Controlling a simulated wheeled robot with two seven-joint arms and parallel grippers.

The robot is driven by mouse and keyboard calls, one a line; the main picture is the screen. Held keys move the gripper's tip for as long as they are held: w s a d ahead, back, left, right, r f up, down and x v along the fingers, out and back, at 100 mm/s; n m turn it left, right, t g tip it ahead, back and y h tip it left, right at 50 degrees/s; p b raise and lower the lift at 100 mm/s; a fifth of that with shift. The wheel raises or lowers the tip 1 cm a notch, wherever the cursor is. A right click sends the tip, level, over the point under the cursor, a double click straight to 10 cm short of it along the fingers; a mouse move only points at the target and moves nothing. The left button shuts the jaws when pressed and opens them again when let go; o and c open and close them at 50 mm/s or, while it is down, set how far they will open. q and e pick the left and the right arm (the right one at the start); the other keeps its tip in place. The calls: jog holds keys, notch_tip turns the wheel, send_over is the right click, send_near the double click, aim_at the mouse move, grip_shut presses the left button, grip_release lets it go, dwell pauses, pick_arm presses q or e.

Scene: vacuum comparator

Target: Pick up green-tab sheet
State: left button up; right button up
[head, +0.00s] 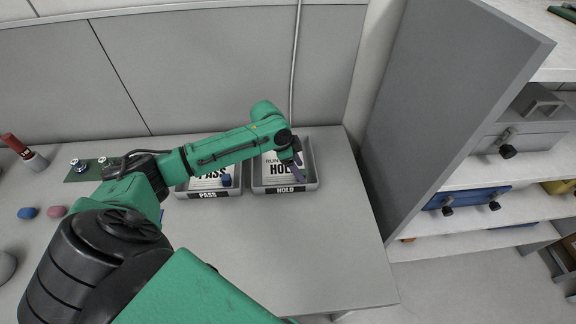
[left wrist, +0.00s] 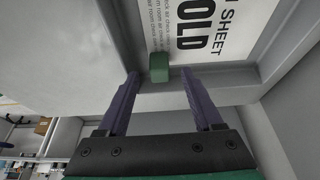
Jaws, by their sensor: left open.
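The green-tab sheet (left wrist: 215,20) is white with large black HOLD lettering and also shows in the head view (head: 274,168). It lies in the grey HOLD tray (head: 259,186). Its green tab (left wrist: 158,67) stands up near the tray rim in the left wrist view; my arm hides it in the head view. My left gripper (left wrist: 160,76) is open over this tray, its two purple fingers on either side of the tab with gaps, not closed on it. My right gripper is not in view.
Beside it on the left is the PASS tray (head: 208,194), whose sheet has a blue tab (head: 227,180). The table (head: 300,250) is clear in front of the trays. A tall grey shelf panel (head: 440,110) stands to the right. Small blue and pink objects lie at far left.

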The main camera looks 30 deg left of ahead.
pick_arm(q)
jog(key=shift+w+d+f, duration=0.1)
jog(key=shift+d+f, duration=0.05)
jog(key=shift+f, duration=0.25)
grip_shut()
jog(key=shift+r, duration=0.1)
